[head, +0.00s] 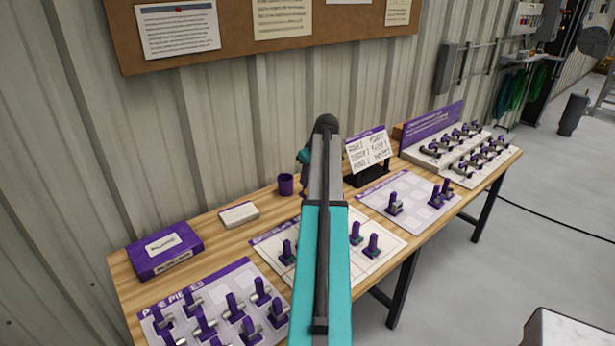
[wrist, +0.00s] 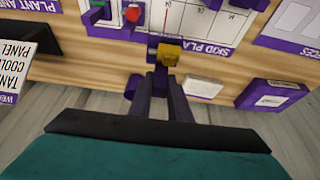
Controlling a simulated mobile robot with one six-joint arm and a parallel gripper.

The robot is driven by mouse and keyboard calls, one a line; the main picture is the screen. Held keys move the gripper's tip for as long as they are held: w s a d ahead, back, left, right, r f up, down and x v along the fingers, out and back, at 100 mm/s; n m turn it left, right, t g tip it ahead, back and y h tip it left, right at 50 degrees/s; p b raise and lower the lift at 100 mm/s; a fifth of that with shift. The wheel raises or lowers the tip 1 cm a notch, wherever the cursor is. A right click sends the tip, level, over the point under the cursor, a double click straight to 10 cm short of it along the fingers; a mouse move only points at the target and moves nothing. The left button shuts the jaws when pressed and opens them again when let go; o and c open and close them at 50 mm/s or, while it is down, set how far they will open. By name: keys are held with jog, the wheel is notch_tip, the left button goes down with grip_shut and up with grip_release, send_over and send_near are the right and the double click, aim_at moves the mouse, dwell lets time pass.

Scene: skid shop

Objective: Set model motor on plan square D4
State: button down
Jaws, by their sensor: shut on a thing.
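In the wrist view my gripper (wrist: 165,76) is shut on a small purple piece with a yellow block (wrist: 169,54), which I take to be the model motor. It is over the header edge of the plan sheet (wrist: 205,18); its height is unclear. In the head view my teal arm hides the gripper, the piece and the middle of the plan sheet (head: 390,241). Purple-handled models stand on the plan: one (head: 288,251) left of the arm, two (head: 355,233) (head: 372,246) right of it. I cannot read the square labels, so D4 is not identifiable.
A pipe pieces sheet (head: 208,287) with several models lies front left. Another sheet (head: 414,203) with models lies right. Along the wall are a purple box (head: 165,250), white box (head: 239,214), purple cup (head: 286,185), card stand (head: 368,150) and tiered rack (head: 455,145).

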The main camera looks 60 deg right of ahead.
jog(key=shift+f+b, duration=1.1)
jog(key=shift+f, duration=1.4)
jog(key=shift+f, duration=0.15)
jog(key=shift+f+b, duration=1.35)
jog(key=shift+f, duration=1.2)
jog(key=shift+f, duration=0.2)
jog(key=shift+f+b, duration=0.9)
jog(key=shift+f, duration=0.75)
jog(key=shift+f+b, duration=0.35)
jog(key=shift+f, duration=0.35)
jog(key=c, duration=1.6)
grip_release()
jog(key=shift+o, duration=0.2)
jog(key=shift+r, duration=0.25)
